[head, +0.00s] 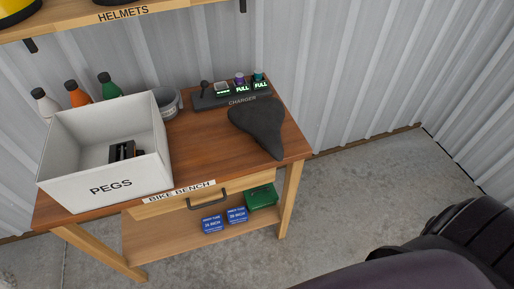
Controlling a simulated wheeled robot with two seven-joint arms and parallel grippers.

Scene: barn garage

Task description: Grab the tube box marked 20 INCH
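Two blue tube boxes lie side by side on the lower shelf of the bike bench. The labels are small: the left blue box (213,224) seems to read 26 INCH, and the right blue box (237,216) seems to read 20 INCH, but I cannot be sure of the first numbers. Neither gripper is in view. Dark parts at the lower right look like mine.
The bike bench (206,150) carries a white PEGS box (105,185), a grey tin, bottles, a charger (235,97) and a black saddle (262,127). A drawer handle (208,201) overhangs the shelf. A green box (262,197) sits right of the tube boxes.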

